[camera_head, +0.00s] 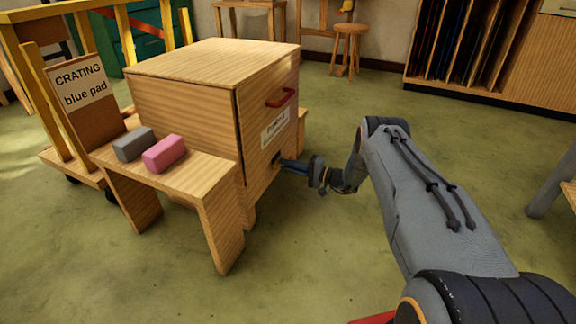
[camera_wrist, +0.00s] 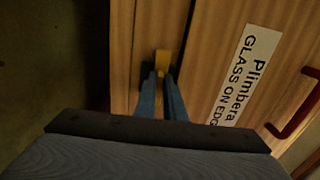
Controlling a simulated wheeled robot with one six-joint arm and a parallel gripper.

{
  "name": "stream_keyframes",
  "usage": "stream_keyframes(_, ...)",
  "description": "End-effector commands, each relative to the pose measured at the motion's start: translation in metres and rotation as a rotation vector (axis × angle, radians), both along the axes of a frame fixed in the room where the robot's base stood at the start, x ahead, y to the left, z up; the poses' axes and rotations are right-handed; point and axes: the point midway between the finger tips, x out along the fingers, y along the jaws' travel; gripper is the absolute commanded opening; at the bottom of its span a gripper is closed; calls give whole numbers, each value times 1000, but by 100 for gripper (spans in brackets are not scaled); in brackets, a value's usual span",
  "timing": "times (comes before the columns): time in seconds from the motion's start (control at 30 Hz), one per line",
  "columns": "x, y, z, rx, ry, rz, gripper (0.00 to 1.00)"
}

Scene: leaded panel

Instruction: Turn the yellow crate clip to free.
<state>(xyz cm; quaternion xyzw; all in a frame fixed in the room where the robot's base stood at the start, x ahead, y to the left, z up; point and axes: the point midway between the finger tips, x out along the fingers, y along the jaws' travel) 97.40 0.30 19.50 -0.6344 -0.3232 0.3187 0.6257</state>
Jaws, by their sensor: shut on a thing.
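The yellow crate clip (camera_wrist: 162,62) shows in the wrist view, low on the face of the wooden crate (camera_head: 185,105). A dark mount sits behind the clip. My gripper (camera_wrist: 161,82) is shut on the clip, with a blue finger on each side of it. In the head view my gripper (camera_head: 284,165) reaches the lower part of the crate's right-hand face, and the clip is hidden there. The clip's exact angle is hard to judge because the fingers cover part of it.
The crate has a red handle (camera_head: 281,98) and a white label (camera_wrist: 245,75). A wooden bench (camera_head: 205,178) in front of it bears a grey block (camera_head: 133,144) and a pink block (camera_head: 165,154). A yellow-railed trolley (camera_head: 62,157) stands left. Green floor is clear around the bench.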

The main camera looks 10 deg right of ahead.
Motion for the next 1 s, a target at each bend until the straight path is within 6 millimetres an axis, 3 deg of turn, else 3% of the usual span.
stream_keyframes(0.33,-2,0,-2,-1,1,1,0)
stream_keyframes(0.37,-2,0,-2,-1,1,1,14)
stream_keyframes(0.47,-1,0,-1,-1,1,1,28)
stream_keyframes(0.77,-1,-1,0,-1,0,1,28)
stream_keyframes(1.0,-20,-26,1,-1,1,-2,28)
